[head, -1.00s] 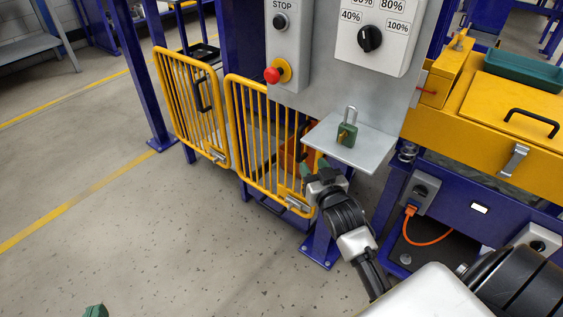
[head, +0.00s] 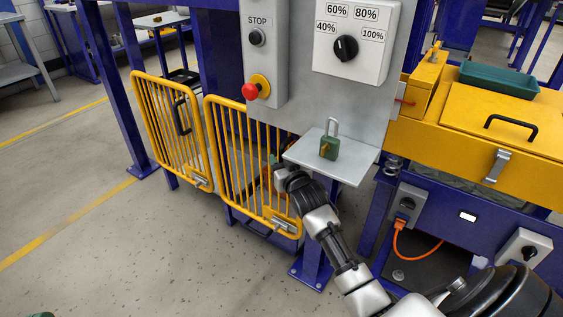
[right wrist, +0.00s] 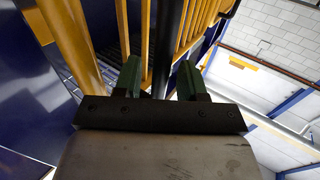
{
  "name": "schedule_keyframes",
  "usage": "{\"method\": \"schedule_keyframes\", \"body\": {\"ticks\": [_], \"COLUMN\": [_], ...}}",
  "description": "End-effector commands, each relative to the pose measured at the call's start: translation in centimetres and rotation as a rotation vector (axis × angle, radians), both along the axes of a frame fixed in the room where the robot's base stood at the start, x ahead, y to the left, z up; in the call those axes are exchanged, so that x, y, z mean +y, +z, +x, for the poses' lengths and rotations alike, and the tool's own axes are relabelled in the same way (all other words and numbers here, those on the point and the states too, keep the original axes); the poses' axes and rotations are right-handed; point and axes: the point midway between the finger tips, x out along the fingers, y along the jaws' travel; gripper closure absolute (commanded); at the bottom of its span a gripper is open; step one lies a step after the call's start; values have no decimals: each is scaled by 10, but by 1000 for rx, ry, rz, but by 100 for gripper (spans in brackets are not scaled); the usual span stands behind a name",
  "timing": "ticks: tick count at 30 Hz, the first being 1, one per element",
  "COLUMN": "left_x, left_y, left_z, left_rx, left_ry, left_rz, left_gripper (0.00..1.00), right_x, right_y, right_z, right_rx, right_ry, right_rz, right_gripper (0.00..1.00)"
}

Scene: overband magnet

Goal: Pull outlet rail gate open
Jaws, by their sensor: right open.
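Two yellow barred gates stand side by side, the left gate (head: 154,128) with a black handle (head: 181,117), the right gate (head: 209,150) nearer me. I cannot tell which is named the outlet rail gate. Both look closed, each with a metal latch low down. My right gripper (head: 275,166) is at the right gate's right-hand side, its fingers partly hidden by my wrist. In the right wrist view, its green fingers (right wrist: 158,80) are open on either side of a dark upright bar (right wrist: 167,45), with gaps visible. Only a green tip of my left gripper (head: 40,314) shows.
A blue post (head: 312,262) stands right of the gate. The floor in front is clear.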

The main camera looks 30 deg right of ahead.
Motion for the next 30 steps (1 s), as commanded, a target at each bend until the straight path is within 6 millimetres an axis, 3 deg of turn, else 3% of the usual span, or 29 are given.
{"method": "schedule_keyframes", "body": {"ticks": [10,18,30], "left_x": [0,0,0], "left_y": [2,2,2], "left_z": [-1,-1,-2], "left_rx": [-17,-16,-29], "left_ry": [-1,-1,-1], "left_rz": [-5,-5,-9], "left_gripper": [100,100,100], "right_x": [0,0,8], "right_y": [0,0,0], "right_z": [2,2,9], "right_rx": [0,0,-1], "right_ry": [0,0,-2], "right_rz": [0,0,4], "right_gripper": [61,100,100]}}
